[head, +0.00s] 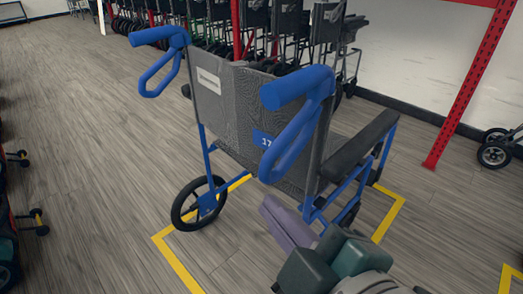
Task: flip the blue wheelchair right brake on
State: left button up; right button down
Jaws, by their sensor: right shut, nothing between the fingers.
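The blue wheelchair (245,135) stands in the middle of the head view, seen from behind. It has a grey backrest, two blue push handles and a black right armrest (360,150). Its left rear wheel (198,203) shows clearly. The right wheel (347,216) is mostly hidden by the frame and my right gripper. I cannot make out the right brake. My right gripper (272,208) comes in from the bottom, shut and empty, low behind the chair's right side. I cannot tell whether it touches the frame. My left gripper is out of view.
Yellow floor tape (180,265) marks a bay around the chair. A red post (467,85) stands at the right, near another wheeled thing (497,150). Several folded wheelchairs (280,35) line the back. Open wooden floor lies to the left.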

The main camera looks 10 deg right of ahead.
jog(key=shift+v, duration=1.95)
jog(key=shift+a, duration=0.1)
